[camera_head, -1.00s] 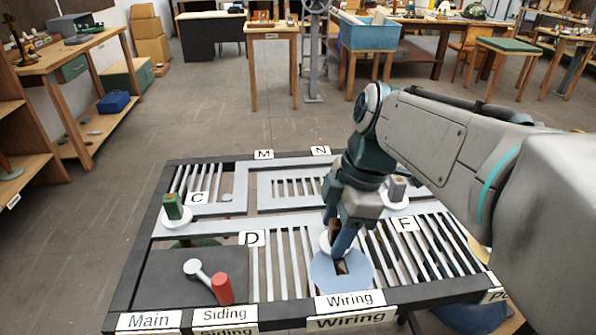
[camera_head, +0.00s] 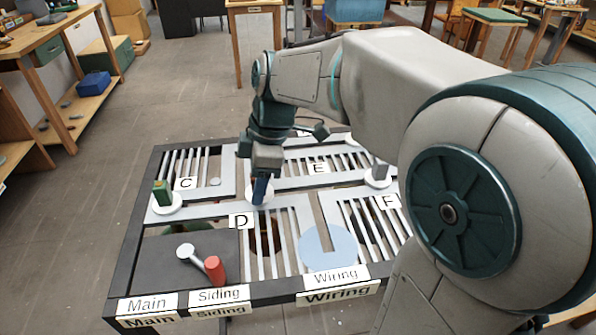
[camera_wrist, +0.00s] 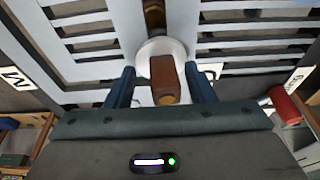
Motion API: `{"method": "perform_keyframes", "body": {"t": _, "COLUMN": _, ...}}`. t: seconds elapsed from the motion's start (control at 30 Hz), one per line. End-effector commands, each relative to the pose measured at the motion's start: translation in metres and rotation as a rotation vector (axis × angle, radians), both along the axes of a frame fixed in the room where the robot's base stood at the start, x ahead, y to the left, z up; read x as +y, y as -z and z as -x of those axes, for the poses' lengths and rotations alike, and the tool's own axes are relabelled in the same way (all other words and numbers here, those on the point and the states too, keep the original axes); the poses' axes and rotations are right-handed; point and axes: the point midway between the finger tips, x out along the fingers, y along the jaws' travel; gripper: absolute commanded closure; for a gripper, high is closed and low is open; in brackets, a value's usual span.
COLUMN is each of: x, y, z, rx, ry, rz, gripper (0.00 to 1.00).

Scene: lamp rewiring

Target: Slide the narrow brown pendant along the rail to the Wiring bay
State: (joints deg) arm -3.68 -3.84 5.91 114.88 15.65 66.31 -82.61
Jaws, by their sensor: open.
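The narrow brown pendant shows in the wrist view as a brown block (camera_wrist: 163,75) on a white disc (camera_wrist: 150,52). My gripper (camera_wrist: 161,92) is open, with one blue finger on each side of the block and a gap on both sides. In the head view my gripper (camera_head: 261,190) is over the slotted board just behind the D label; its fingers hide most of the block, and the white disc (camera_head: 252,194) shows beneath. The Wiring bay is a pale blue disc (camera_head: 330,257) with a slot, at the board's front right, apart from the pendant.
A green block (camera_head: 162,192) on a white disc stands at the left; a grey block (camera_head: 379,172) on another stands at the right. A red cylinder (camera_head: 213,268) and grey lever (camera_head: 196,256) sit on the front-left dark panel. Slatted panels flank the channels.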

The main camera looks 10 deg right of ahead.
Motion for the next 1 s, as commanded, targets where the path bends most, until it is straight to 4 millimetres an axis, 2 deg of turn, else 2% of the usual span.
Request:
{"method": "perform_keyframes", "body": {"t": 0.1, "x": 0.025, "y": 0.001, "z": -0.001, "rx": 0.006, "ry": -0.007, "rz": 0.001, "gripper": 0.51}}
{"method": "perform_keyframes", "body": {"t": 0.2, "x": 0.04, "y": 0.0, "z": -0.007, "rx": 0.006, "ry": -0.001, "rz": 0.0, "gripper": 0.51}}
{"method": "perform_keyframes", "body": {"t": 0.7, "x": 0.029, "y": -0.002, "z": -0.098, "rx": 0.005, "ry": 0.002, "rz": 0.001, "gripper": 0.51}}
{"method": "perform_keyframes", "body": {"t": 1.0, "x": 0.027, "y": 0.0, "z": -0.13, "rx": 0.003, "ry": 0.001, "rz": 0.001, "gripper": 0.51}}
